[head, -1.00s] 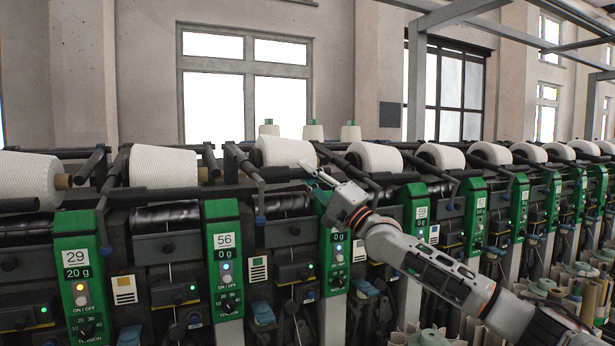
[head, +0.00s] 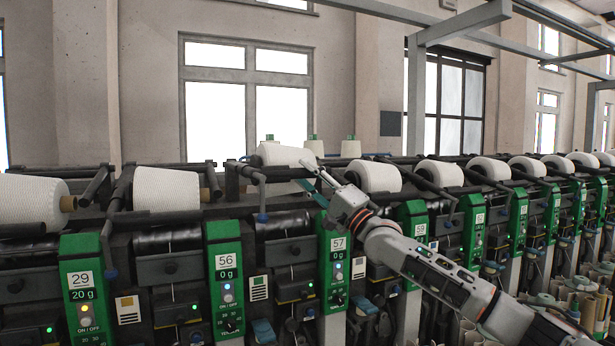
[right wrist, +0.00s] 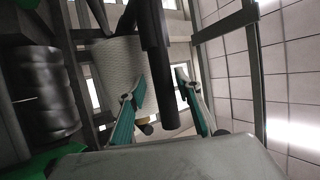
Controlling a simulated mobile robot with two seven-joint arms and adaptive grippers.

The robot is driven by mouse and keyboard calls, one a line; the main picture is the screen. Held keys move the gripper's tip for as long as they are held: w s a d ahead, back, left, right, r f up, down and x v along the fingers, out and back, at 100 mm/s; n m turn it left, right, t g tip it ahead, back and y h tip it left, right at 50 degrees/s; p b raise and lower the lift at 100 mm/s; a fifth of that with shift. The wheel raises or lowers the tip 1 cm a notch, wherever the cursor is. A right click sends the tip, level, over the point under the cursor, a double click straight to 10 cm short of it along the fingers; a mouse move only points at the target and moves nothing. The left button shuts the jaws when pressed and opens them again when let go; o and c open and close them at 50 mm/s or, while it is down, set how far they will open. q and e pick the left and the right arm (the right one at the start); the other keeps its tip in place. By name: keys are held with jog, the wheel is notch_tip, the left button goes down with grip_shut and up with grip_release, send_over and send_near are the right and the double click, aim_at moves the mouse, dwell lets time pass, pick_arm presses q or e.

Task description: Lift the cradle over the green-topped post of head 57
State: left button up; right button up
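The green post of head 57 (head: 337,262) stands in the middle of the head view, its number label and lights visible. A white yarn cone (head: 283,154) sits behind and left of its top. My right gripper (head: 309,177) is above the post's top, beside that cone, and hides part of the cradle. In the right wrist view, my right gripper (right wrist: 157,90) has its two teal fingers well apart. A dark cradle bar (right wrist: 156,65) shows between them; I cannot tell whether they touch it. The cone (right wrist: 118,65) is behind the left finger. My left gripper is not in view.
Free room lies above the machine row.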

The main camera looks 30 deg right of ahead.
jog(key=v, duration=1.2)
dwell(1.0)
jog(key=shift+f, duration=0.1)
